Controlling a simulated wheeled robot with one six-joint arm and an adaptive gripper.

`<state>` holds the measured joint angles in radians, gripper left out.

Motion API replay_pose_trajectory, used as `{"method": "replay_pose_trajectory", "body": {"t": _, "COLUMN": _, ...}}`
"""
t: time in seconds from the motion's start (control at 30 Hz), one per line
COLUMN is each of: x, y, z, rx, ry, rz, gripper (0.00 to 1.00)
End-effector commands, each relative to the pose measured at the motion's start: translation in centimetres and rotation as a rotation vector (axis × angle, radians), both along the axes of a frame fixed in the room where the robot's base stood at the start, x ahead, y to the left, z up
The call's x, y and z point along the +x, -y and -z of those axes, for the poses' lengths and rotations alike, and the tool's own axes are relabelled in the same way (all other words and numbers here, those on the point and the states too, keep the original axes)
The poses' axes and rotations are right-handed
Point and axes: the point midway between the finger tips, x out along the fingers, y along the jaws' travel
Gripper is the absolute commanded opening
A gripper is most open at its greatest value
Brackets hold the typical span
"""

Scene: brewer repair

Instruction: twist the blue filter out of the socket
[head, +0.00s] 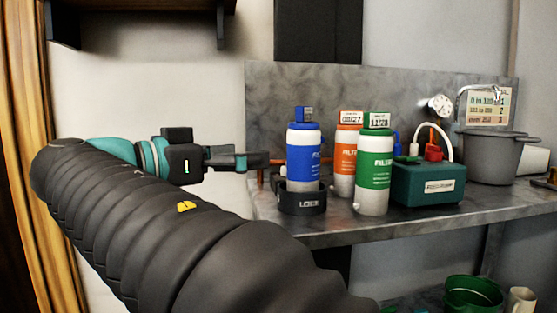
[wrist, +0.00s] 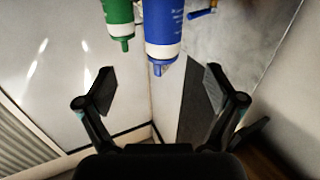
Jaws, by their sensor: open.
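The blue filter (head: 304,160) stands upright in a black socket (head: 302,202) marked LOCK, near the front edge of the counter. It has a blue label, a white band and a blue tag on top. My gripper (head: 255,160) is just left of the filter in the head view, at about label height. In the wrist view the two fingers are spread wide with nothing between them held. The blue filter (wrist: 164,28) shows there at the top centre, beyond the fingertips.
A green filter (head: 374,170) stands close to the right of the blue one, with an orange filter (head: 348,140) behind. A dark green box (head: 428,184) with a white hose and a grey pot (head: 490,160) stand farther right. The grey counter (head: 430,219) is clear along its front right.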

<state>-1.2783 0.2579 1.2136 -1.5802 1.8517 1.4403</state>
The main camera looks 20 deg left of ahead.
Motion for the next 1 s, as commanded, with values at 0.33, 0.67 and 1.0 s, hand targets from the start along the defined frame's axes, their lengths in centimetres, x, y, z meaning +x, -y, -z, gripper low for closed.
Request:
{"method": "replay_pose_trajectory", "body": {"t": 0.33, "x": 1.6, "y": 0.8, "z": -0.3, "rx": 0.017, "ry": 0.035, "rz": 0.002, "gripper": 0.93}}
{"method": "replay_pose_trajectory", "body": {"t": 0.67, "x": 6.4, "y": 3.9, "z": -0.2, "rx": 0.017, "ry": 0.033, "rz": 0.002, "gripper": 0.93}}
{"method": "replay_pose_trajectory", "body": {"t": 1.0, "x": 10.2, "y": 6.3, "z": -0.3, "rx": 0.017, "ry": 0.033, "rz": 0.000, "gripper": 0.93}}
